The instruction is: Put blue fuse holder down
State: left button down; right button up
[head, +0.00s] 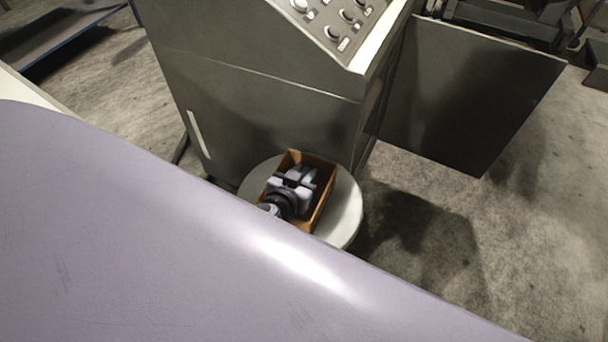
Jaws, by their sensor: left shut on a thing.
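My left gripper (294,182) is inside the brown open box (322,207), reaching in from the lower left. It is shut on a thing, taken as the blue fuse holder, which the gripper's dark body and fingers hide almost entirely. No blue surface can be made out. The box stands on a round pale stool top (347,211). A small pale grey-green item (309,175) shows beside the fingers; I cannot tell what it is. My right gripper is not in view.
A dark grey cabinet (260,105) with a knob panel (335,22) stands right behind the stool. A dark panel (470,95) juts out at the right. A large smooth lilac surface fills the lower left and hides what is below. Concrete floor (530,240) is clear at the right.

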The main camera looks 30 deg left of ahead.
pick_arm(q)
jog(key=shift+f, duration=0.15)
jog(key=c, duration=0.9)
grip_release()
jog(key=shift+r, duration=0.35)
jog(key=shift+v, duration=6)
